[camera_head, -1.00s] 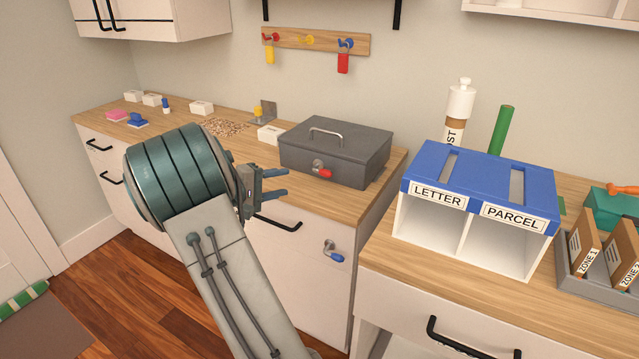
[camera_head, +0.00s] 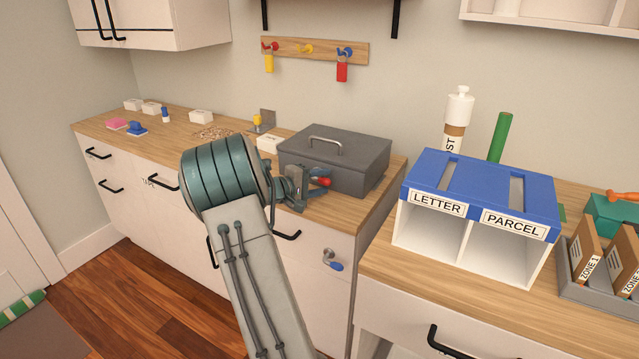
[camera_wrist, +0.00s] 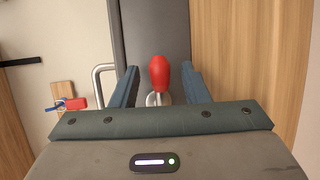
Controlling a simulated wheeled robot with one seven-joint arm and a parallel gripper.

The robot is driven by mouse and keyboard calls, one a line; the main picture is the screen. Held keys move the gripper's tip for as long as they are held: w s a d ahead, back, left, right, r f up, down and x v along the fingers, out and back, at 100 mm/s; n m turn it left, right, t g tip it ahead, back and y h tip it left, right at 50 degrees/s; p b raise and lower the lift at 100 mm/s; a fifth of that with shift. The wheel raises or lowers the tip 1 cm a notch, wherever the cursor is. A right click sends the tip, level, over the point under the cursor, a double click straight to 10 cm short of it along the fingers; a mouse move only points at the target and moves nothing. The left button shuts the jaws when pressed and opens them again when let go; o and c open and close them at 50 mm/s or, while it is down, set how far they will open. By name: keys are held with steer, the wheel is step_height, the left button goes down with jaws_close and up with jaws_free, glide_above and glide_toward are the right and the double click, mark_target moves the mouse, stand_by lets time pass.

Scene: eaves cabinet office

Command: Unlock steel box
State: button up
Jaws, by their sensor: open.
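The grey steel box (camera_head: 350,155) stands shut on the wooden counter, with a metal handle on its lid. A red-handled key (camera_head: 320,182) sits in the lock on its front face. In the wrist view the red key handle (camera_wrist: 159,72) lies between my two blue fingers, with a gap on each side. My gripper (camera_head: 318,182) is open at the box front, around the key and not closed on it. The lock plate shows as a pale ring (camera_wrist: 158,98) behind the key, partly hidden by my gripper.
A blue-handled key (camera_head: 334,266) sticks out of the cabinet front below. A peg rail (camera_head: 315,47) holds a yellow tag and a red tag on the wall. The blue-topped letter and parcel sorter (camera_head: 480,190) stands to the right of the box.

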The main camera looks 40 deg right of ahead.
jaws_close()
